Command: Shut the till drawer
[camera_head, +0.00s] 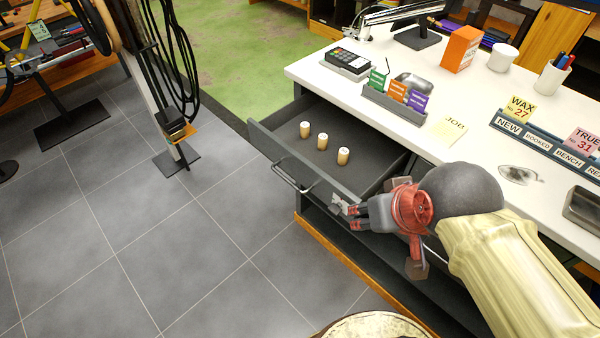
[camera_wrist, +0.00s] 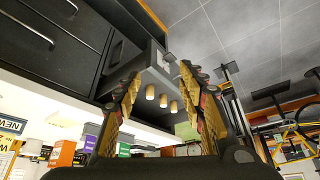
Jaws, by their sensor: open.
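The till drawer (camera_head: 282,152) is dark grey and stands pulled out from under the white counter. It has a bar handle (camera_head: 290,178) on its front, and three small tan rolls with white tops (camera_head: 322,142) stand upright inside. My gripper (camera_head: 352,217) is at the right end of the drawer front, beside a small pale metal piece (camera_head: 339,205). I cannot tell whether it touches the front. In the wrist view the fingers of my gripper (camera_wrist: 160,74) are spread with nothing held. The drawer (camera_wrist: 152,58) and the rolls (camera_wrist: 163,100) show between and beyond them.
The white counter (camera_head: 455,95) carries a card reader (camera_head: 348,62), a card holder (camera_head: 395,103), an orange box (camera_head: 460,48) and a pen cup (camera_head: 552,78). A bike stand (camera_head: 160,100) stands at left. The tiled floor (camera_head: 150,240) before the drawer is clear.

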